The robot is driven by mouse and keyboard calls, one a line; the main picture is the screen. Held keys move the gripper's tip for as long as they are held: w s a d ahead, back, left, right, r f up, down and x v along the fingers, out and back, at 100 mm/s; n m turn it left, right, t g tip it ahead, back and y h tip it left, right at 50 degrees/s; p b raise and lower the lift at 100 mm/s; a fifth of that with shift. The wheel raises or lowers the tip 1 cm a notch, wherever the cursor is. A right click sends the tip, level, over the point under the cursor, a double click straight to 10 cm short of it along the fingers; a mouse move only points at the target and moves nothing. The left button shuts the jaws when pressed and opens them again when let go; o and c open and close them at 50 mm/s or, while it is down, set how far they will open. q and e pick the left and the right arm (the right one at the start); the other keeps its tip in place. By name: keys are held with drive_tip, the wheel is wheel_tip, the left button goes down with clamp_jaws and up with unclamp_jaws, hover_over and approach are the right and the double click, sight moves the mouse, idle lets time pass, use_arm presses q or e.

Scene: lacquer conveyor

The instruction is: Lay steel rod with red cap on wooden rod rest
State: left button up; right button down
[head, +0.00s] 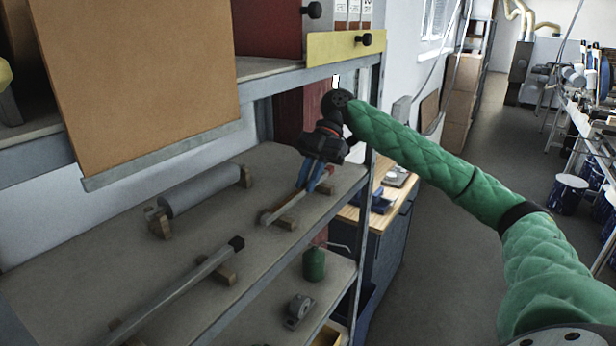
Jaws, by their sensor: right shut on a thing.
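My right gripper (310,181) reaches over the shelf from the right, its blue fingers shut on a slim pale steel rod (289,203). The rod slants from its bare near end up towards the fingers. A wooden rod rest (286,222) shows under the rod's near part, and another wooden piece shows by the fingers. The rod is over the rest; I cannot tell if it touches. My left gripper is not in view.
On the same shelf (110,262), a thick grey roller (200,190) lies on wooden blocks, and a steel rod with a black cap (190,285) lies on others. An upper shelf with a brown board (140,75) overhangs at left. A metal post stands right of the gripper.

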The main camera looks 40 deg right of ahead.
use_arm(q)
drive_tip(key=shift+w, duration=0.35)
use_arm(e)
drive_tip(key=shift+w+f, duration=0.1)
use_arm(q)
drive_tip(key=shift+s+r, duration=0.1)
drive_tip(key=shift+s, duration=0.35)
